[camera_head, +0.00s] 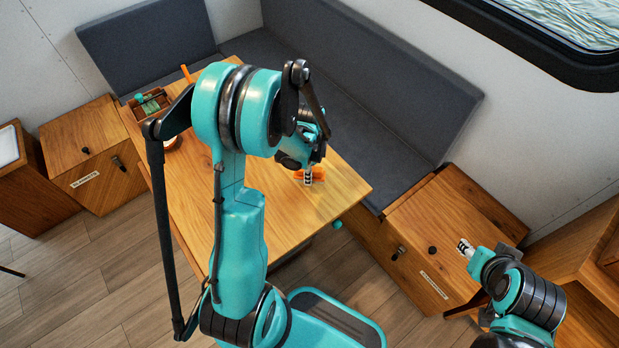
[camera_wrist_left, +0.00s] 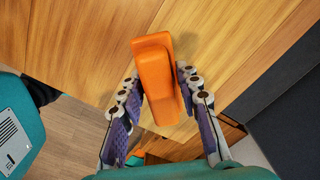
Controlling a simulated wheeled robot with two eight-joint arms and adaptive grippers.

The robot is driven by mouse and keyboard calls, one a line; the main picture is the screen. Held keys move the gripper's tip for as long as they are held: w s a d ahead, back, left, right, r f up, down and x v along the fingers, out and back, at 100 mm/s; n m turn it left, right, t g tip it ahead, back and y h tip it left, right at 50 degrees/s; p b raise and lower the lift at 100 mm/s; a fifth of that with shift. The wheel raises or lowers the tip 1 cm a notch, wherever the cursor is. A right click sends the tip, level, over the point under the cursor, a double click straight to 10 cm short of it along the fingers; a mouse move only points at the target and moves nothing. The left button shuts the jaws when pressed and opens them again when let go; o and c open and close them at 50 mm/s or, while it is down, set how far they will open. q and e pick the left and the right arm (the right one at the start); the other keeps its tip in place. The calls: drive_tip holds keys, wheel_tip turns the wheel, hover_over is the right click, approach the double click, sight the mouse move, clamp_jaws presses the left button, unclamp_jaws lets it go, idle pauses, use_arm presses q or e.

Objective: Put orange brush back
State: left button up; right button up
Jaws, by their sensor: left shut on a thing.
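The orange brush (camera_wrist_left: 157,82) is between the two fingers of my left gripper (camera_wrist_left: 158,80) in the left wrist view, and the gripper is shut on it. In the head view my left gripper (camera_head: 308,177) is over the near right part of the wooden table, with orange (camera_head: 297,175) showing beside its fingers. I cannot tell whether the brush touches the table top. My right gripper (camera_head: 466,248) is above the wooden locker at the right, away from the brush; its finger opening is too small to judge.
The wooden table (camera_head: 345,190) has a small wooden box (camera_head: 150,104) with green contents at its far left corner. A thin orange item (camera_head: 186,73) stands near the table's far edge. A dark cushioned bench (camera_head: 390,90) borders the table. A wooden locker (camera_head: 440,225) stands at right.

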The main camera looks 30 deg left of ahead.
use_arm(q)
wheel_tip(320, 180, down, 3)
drive_tip(key=shift+r+b, duration=0.15)
drive_tip(key=shift+b, duration=0.4)
drive_tip(key=shift+r, duration=0.1)
drive_tip(key=shift+f+b, duration=0.6)
drive_tip(key=o, duration=1.2)
drive_tip(key=shift+r, duration=0.15)
